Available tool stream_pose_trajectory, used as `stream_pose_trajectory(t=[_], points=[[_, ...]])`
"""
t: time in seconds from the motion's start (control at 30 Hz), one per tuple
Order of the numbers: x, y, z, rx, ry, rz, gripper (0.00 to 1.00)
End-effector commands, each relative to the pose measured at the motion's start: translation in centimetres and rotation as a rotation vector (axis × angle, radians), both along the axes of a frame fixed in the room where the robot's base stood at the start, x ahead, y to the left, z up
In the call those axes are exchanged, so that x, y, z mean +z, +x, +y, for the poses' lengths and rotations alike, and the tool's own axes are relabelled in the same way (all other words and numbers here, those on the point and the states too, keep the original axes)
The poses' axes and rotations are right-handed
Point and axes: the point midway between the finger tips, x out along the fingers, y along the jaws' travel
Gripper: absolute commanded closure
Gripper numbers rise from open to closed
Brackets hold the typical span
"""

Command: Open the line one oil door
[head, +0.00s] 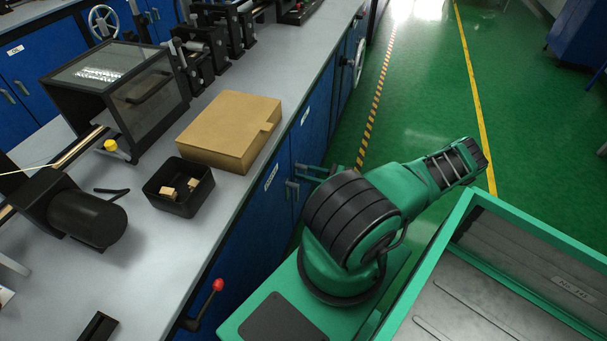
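Blue cabinet doors (253,225) line the front of the grey bench, left of my green arm. My gripper (310,172) seems to show only as thin bars beside the handles, mostly hidden behind my arm. I cannot tell whether it touches a handle or whether its fingers are apart. I cannot tell which door is line one oil.
A cardboard box (229,128) and a black tray (179,189) with small blocks stand on the bench (150,265). A red-knobbed lever (217,286) and a handwheel (359,61) stick out from the bench front. The green floor (425,90) beyond my arm is clear.

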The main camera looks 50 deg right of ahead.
Motion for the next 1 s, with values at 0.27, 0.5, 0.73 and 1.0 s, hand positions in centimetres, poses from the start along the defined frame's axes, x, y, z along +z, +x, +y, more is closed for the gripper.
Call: stream_pose_trajectory(t=[0.27, 0.5, 0.73, 1.0], points=[[0.0, 0.0, 0.0, 0.000, 0.000, 0.000, 1.00], [0.0, 0.0, -0.1, -0.001, -0.006, -0.003, 1.00], [0.0, -0.1, -0.6, -0.006, -0.070, -0.028, 1.00], [0.1, -0.2, -1.6, -0.013, -0.253, -0.101, 1.00]])
